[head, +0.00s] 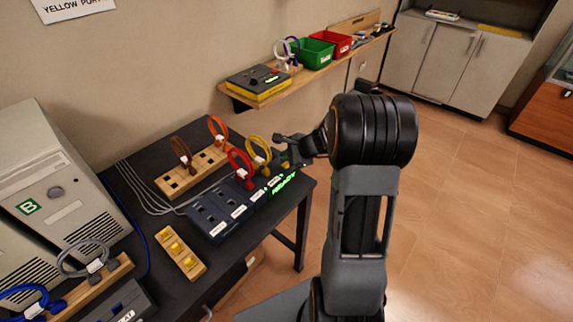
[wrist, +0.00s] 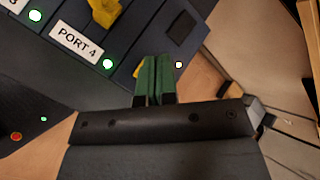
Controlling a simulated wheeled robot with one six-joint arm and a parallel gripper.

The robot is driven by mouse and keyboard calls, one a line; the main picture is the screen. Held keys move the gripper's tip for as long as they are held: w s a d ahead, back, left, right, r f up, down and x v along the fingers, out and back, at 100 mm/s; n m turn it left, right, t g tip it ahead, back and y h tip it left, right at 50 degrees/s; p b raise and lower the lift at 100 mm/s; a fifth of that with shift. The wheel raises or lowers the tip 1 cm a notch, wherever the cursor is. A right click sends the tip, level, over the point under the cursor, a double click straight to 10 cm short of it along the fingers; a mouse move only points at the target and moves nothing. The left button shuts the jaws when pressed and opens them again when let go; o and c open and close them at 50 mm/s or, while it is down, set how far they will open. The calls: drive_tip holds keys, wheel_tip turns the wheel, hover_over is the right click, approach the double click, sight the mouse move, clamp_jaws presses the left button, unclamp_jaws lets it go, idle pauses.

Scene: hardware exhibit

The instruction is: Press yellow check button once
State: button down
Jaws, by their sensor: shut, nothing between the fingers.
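The dark port panel (head: 222,212) lies on the black table, with a green lit READY display (head: 284,183) on its front. In the wrist view, the panel (wrist: 62,15) shows a PORT 4 label (wrist: 75,41) and a yellow plug (wrist: 104,12). My gripper (head: 286,160) is over the panel's right end. Its green fingers (wrist: 155,62) are together and empty. A small yellow sliver (wrist: 139,68) shows beside the left finger; it may be the check button, mostly hidden by the fingers. Whether the fingers touch it cannot be told.
Red (head: 241,166) and yellow (head: 259,153) cable loops stand at the panel, close to my gripper. A wooden rack (head: 172,184) with brown and orange loops is behind. A wooden block (head: 181,252) with yellow pieces lies in front. A wall shelf (head: 262,101) carries bins.

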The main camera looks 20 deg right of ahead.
sight(286, 166)
drive_tip(key=shift+f, duration=0.15)
drive_tip(key=shift+f+b, duration=0.3)
drive_tip(key=shift+b, duration=0.25)
drive_tip(key=shift+f+b, duration=0.4)
idle(0.6)
drive_tip(key=shift+r, duration=0.2)
drive_tip(key=shift+r+p, duration=0.6)
drive_tip(key=shift+r, duration=0.1)
drive_tip(key=shift+r, duration=0.1)
drive_tip(key=shift+r+p, duration=1.95)
drive_tip(key=shift+r, duration=0.45)
